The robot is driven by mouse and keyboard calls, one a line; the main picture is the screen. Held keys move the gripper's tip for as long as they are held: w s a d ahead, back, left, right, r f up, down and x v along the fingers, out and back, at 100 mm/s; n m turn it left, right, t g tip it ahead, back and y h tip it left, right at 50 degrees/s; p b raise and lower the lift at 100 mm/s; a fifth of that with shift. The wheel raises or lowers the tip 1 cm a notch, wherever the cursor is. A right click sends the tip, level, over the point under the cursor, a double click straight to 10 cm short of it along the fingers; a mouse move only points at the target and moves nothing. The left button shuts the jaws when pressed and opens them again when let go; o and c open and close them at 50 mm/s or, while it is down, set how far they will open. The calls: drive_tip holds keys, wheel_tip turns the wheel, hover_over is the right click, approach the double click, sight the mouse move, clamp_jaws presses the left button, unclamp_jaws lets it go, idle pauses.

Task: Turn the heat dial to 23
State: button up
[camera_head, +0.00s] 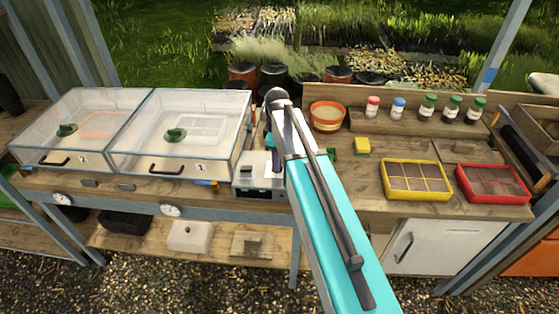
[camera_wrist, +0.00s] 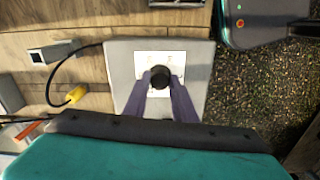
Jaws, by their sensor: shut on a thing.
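The heat dial (camera_wrist: 160,77) is a round black knob on a white faceplate (camera_wrist: 149,62) of a grey control box (camera_wrist: 118,66) in the wrist view. My gripper (camera_wrist: 160,88) has its two purple-grey fingers closed around the knob. The numbers on the faceplate are too small to read, and the fingers cover its lower part. In the head view the control box (camera_head: 248,181) stands at the bench's front edge, right of the clear propagator boxes. My arm hides the right side of it, and the dial cannot be made out there.
Two clear-lidded propagators (camera_head: 190,110) stand left of the control box. A black cable (camera_wrist: 52,82) with a yellow plug (camera_wrist: 76,95) runs from the box. On the right of the bench are a yellow sponge (camera_head: 362,147), a yellow tray (camera_head: 389,193) and a red tray (camera_head: 466,196).

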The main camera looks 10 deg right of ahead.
drive_tip(key=shift+s+a+f+m, duration=0.1)
drive_tip(key=shift+a+m, duration=0.05)
drive_tip(key=shift+m, duration=0.45)
drive_tip(key=shift+m+b, duration=0.5)
drive_tip(key=shift+m, duration=0.4)
drive_tip(key=shift+m+b, duration=0.35)
drive_tip(key=shift+m, duration=1.55)
drive_tip(key=o, duration=1)
drive_tip(key=shift+o, duration=0.2)
drive_tip(key=shift+r, duration=0.3)
